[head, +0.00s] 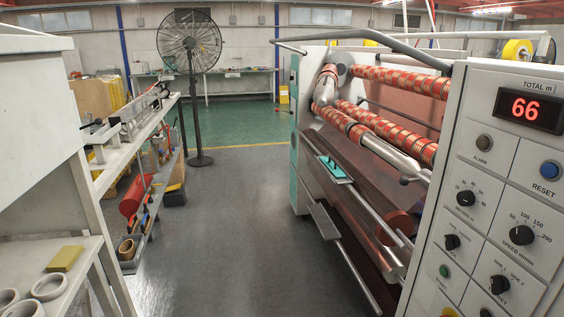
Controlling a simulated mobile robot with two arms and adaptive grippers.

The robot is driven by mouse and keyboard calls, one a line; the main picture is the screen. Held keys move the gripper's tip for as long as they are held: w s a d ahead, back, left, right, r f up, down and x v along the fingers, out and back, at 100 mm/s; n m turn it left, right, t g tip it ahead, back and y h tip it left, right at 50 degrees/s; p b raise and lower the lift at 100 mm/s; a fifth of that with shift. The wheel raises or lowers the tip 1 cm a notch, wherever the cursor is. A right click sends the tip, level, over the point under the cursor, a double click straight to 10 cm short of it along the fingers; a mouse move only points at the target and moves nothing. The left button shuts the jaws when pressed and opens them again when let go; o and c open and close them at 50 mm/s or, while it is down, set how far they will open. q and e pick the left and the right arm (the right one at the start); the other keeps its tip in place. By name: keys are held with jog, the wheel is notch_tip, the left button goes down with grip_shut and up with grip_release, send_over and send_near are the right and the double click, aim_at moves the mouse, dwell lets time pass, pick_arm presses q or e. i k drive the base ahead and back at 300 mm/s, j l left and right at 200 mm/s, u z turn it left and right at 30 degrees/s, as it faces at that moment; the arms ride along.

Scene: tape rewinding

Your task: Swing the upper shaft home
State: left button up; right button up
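The rewinding machine (303,125) stands on the right, with shafts carrying red and gold tape rolls. One patterned shaft (400,80) runs across the top. Another (385,125) runs below it. A third (345,124) sits nearer me and slants down to the right, ending in a bare grey metal end (396,158) that stands out in front of the frame. I cannot tell for sure which one is the upper shaft. Neither of my grippers is in view.
The control panel (515,190) reads 66 and closes off the right side. A grey bar (380,40) arches over the shafts. A cluttered workbench (150,105) and shelf stand left, a fan (191,90) behind. The grey floor (230,215) between is clear.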

aim_at(323, 96)
jog(key=i+j+z, duration=0.35)
jog(key=i+j, duration=0.25)
jog(key=i+j+z, duration=0.4)
jog(key=i+j, duration=0.25)
jog(key=j, duration=0.15)
jog(key=k+l+z, duration=0.2)
jog(key=j, duration=0.1)
